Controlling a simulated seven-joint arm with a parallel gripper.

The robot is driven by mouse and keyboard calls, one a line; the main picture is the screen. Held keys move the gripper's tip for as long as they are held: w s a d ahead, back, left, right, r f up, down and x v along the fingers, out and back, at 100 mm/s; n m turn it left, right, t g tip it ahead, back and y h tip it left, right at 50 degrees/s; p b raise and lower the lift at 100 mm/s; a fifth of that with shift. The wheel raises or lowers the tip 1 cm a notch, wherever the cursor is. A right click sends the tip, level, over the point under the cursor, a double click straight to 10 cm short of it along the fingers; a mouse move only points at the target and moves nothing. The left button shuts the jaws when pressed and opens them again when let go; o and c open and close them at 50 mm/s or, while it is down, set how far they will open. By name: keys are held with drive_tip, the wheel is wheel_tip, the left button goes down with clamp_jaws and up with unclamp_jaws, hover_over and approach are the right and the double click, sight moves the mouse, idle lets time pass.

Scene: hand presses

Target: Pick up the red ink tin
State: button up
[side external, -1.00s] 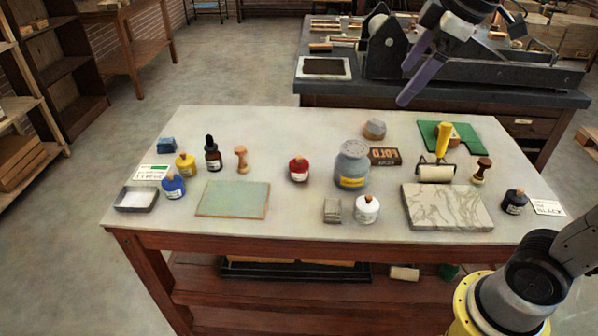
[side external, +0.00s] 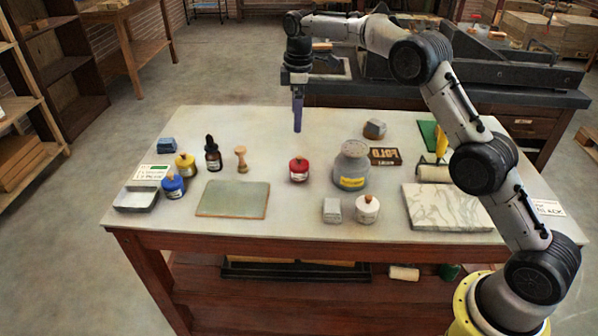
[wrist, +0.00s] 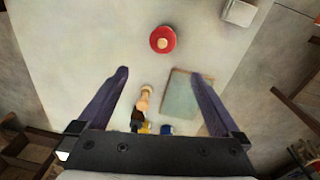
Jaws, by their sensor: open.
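The red ink tin (side external: 299,170) stands upright on the pale table, near the middle. My gripper (side external: 298,118) points down over the back part of the table, above and behind the tin in the side view. In the wrist view my gripper (wrist: 161,72) has its two purple fingers wide apart with nothing between them.
A grey shaker jar (side external: 351,168) stands close right of the tin. A white tin (side external: 367,209) and grey block (side external: 332,210) are in front. The table is clear just behind the tin.

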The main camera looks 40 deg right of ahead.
sight(299, 157)
drive_tip(key=shift+g, duration=0.4)
wheel_tip(299, 157, down, 12)
drive_tip(key=shift+d+r, duration=0.15)
drive_tip(key=shift+r, duration=0.05)
drive_tip(key=shift+d+f, duration=0.15)
drive_tip(key=shift+f, duration=1.35)
drive_tip(key=shift+d+f, duration=0.1)
drive_tip(key=shift+f, duration=1.35)
clamp_jaws()
